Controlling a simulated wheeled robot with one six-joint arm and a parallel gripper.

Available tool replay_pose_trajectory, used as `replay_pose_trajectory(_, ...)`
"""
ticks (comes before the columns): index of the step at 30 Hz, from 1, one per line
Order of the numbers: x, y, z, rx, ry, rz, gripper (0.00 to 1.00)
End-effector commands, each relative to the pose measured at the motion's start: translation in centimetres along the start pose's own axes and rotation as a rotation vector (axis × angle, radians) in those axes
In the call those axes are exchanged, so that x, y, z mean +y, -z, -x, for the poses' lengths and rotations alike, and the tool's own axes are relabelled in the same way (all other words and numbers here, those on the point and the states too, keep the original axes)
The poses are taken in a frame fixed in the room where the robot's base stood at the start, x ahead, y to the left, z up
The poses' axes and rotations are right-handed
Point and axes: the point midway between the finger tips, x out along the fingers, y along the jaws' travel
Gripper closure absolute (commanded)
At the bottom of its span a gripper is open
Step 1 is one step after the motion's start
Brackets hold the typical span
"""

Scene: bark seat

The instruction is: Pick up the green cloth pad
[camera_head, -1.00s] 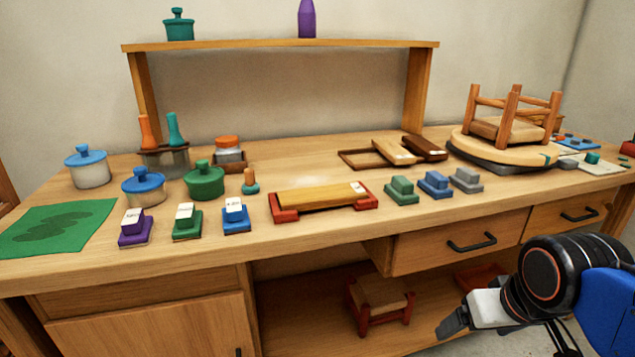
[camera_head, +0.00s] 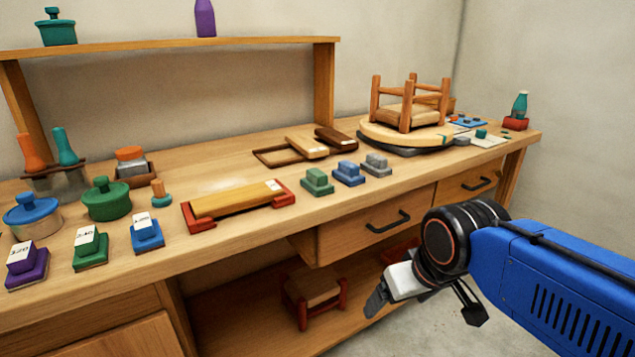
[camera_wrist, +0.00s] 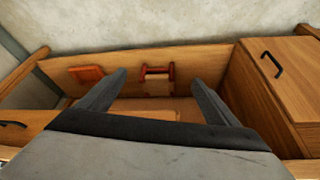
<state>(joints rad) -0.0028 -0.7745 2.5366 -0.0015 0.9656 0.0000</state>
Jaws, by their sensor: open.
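A small green block-shaped pad (camera_head: 317,181) with a raised grip sits on the bench in the head view, left of a blue pad (camera_head: 348,173) and a grey pad (camera_head: 376,164). It looks like the green cloth pad, though its material is hard to tell. My gripper (camera_head: 423,306) is in front of the bench, below its top and to the right of the green pad, well apart from it. In the wrist view my gripper (camera_wrist: 158,86) has its two fingers spread with nothing between them. The green pad is not visible in the wrist view.
A red tray with a wooden bar (camera_head: 237,200) stands left of the pads. A labelled green block (camera_head: 90,248) is farther left. An upturned stool (camera_head: 409,105) rests on a round stand behind. Drawers (camera_head: 385,224) and a low shelf with a small stool (camera_head: 313,292) lie below.

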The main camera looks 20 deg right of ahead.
Motion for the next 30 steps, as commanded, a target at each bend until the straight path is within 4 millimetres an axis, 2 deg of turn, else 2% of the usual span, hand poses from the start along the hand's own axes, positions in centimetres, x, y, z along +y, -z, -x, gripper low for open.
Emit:
replay_pose_trajectory(4,0.0,0.6,0.4,-0.004,0.001,-0.014,0.12)
replay_pose_trajectory(8,-0.2,3.1,2.0,-0.027,0.003,-0.081,0.12)
replay_pose_trajectory(18,-1.4,14.5,8.4,-0.131,-0.014,-0.411,0.12)
replay_pose_trajectory(30,-3.5,27.3,13.5,-0.248,-0.09,-0.804,0.12)
